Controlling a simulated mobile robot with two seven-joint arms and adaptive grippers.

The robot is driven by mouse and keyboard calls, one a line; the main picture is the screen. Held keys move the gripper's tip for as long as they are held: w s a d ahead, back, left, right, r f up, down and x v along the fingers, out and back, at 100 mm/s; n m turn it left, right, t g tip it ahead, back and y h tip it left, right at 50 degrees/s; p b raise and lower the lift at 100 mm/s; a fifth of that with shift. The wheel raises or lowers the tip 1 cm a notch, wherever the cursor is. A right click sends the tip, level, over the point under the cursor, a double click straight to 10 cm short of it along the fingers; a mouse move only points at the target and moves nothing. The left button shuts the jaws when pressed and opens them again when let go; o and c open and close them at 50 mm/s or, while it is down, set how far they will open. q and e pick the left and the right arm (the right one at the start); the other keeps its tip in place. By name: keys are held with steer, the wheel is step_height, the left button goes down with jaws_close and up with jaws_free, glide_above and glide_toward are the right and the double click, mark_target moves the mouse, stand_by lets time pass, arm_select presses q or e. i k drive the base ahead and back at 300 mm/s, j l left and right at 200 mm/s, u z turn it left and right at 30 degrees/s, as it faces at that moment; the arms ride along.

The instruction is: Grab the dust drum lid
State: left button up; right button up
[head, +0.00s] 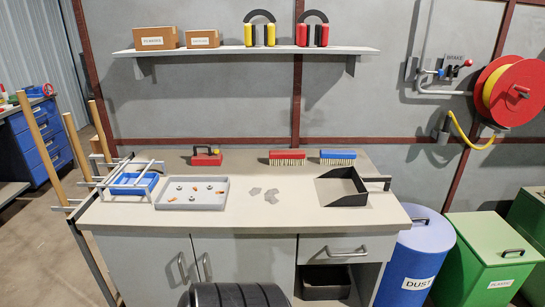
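The dust drum (412,272) is a blue cylinder labelled DUST. It stands on the floor against the right end of the workbench. Its blue lid (432,236) lies on top and has a small dark handle (420,221) near the bench side. The lid looks seated on the drum, and the bench corner comes close to its left edge. Neither of my grippers shows in the head view.
A green bin (490,255) with a handled lid stands close to the drum's right. The workbench (290,222) holds a grey tray (192,204), a black open scoop-like tray (341,199) and two brushes. A hose reel (508,90) hangs on the wall above.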

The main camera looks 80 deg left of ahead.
mark_target(418, 223)
steer(key=u, duration=2.15)
